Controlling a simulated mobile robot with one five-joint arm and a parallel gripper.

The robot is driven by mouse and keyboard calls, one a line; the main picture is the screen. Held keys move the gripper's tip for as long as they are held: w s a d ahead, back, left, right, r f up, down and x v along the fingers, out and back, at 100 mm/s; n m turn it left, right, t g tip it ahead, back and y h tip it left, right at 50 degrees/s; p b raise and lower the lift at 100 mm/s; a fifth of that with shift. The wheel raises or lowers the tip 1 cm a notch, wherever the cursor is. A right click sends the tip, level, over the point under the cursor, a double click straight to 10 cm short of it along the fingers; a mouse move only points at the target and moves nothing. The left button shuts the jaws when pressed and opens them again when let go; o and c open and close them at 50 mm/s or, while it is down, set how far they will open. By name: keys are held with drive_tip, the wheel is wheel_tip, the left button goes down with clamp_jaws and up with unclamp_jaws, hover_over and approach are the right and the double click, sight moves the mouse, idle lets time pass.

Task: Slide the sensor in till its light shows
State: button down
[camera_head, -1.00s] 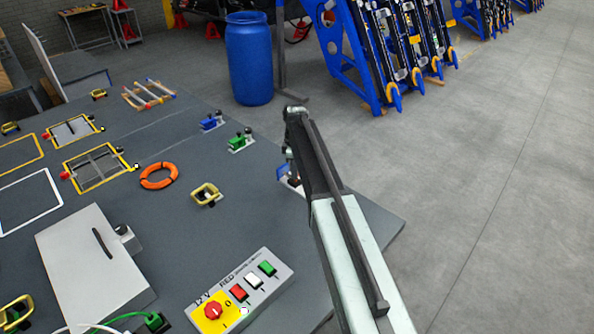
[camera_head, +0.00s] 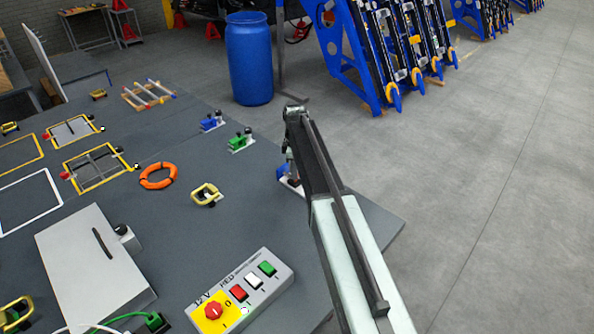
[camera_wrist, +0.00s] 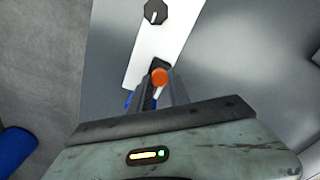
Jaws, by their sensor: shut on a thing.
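My gripper (camera_wrist: 160,88) is shut on a dark, slim sensor with a round orange end (camera_wrist: 160,77) in the wrist view. I cannot tell whether the orange end is lit or only coloured. The fingers are over a white plate (camera_wrist: 176,28) with a black knob (camera_wrist: 155,12) at its far end. A bit of blue (camera_wrist: 128,100) shows left of the fingers. In the head view, a blue part (camera_head: 282,172) is beside the arm's lower end, near the bench's right edge. My arm hides most of this spot. How deep the sensor sits is hidden.
A green clamp (camera_head: 240,142) and a blue clamp (camera_head: 211,123) stand farther back on the grey bench. A control box (camera_head: 275,291) with coloured buttons, an orange ring (camera_head: 158,176) and a yellow handle (camera_head: 206,195) are to the left. Open floor lies to the right.

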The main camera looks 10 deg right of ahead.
drive_tip(key=shift+d, duration=0.15)
drive_tip(key=shift+w, duration=0.2)
drive_tip(key=c, duration=1.2)
unclamp_jaws()
drive_tip(key=shift+c, duration=0.2)
wheel_tip(320, 180, up, 8)
drive_tip(key=p, duration=0.8)
drive_tip(key=shift+s+f, duration=0.15)
